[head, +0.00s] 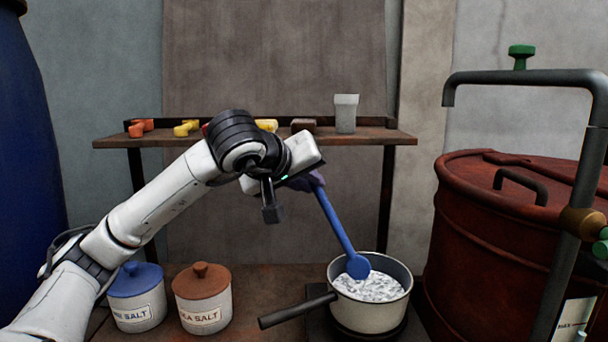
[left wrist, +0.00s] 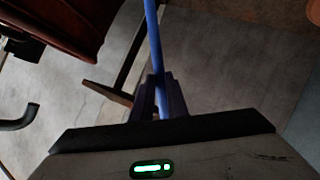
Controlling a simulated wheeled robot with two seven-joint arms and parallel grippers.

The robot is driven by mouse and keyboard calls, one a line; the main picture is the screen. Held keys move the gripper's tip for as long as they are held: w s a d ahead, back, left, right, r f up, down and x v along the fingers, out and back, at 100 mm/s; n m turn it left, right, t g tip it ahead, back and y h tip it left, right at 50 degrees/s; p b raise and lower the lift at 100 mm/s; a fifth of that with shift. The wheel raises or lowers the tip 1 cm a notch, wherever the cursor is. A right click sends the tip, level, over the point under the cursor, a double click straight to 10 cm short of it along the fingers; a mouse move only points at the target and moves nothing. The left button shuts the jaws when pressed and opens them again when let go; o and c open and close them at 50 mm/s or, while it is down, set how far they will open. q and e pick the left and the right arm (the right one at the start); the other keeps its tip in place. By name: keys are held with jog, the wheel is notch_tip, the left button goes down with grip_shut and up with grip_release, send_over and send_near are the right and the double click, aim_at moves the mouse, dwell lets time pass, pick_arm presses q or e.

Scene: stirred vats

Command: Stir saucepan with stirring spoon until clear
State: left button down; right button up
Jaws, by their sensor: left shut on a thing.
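A blue stirring spoon (head: 336,222) slants down to the right in the head view, with its round end over the saucepan, at or just above the contents. The saucepan (head: 372,317) is pale with a dark handle pointing left, and holds greyish-white, mottled contents (head: 370,286). My left gripper (head: 314,181) is shut on the upper part of the spoon handle. In the left wrist view the blue handle (left wrist: 153,40) runs between the dark fingers (left wrist: 158,95). Whether the spoon's tip touches the contents is hard to tell. My right gripper is not in view.
A rusty red vat (head: 490,230) with dark pipework (head: 520,77) stands at right. A shelf (head: 380,138) behind carries a grey cup (head: 346,114) and small coloured parts.

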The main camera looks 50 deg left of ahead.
aim_at(325, 205)
pick_arm(q)
jog(key=shift+w+d+f+b, duration=0.15)
jog(key=shift+d+f, duration=0.25)
jog(key=shift+f, duration=0.25)
jog(key=shift+w+d+f+b, duration=0.15)
jog(key=shift+d+f, duration=0.2)
jog(key=shift+f, duration=0.3)
jog(key=shift+w+d+f+b, duration=0.15)
jog(key=shift+d+f, duration=0.25)
jog(key=shift+f, duration=0.25)
jog(key=shift+s, duration=0.1)
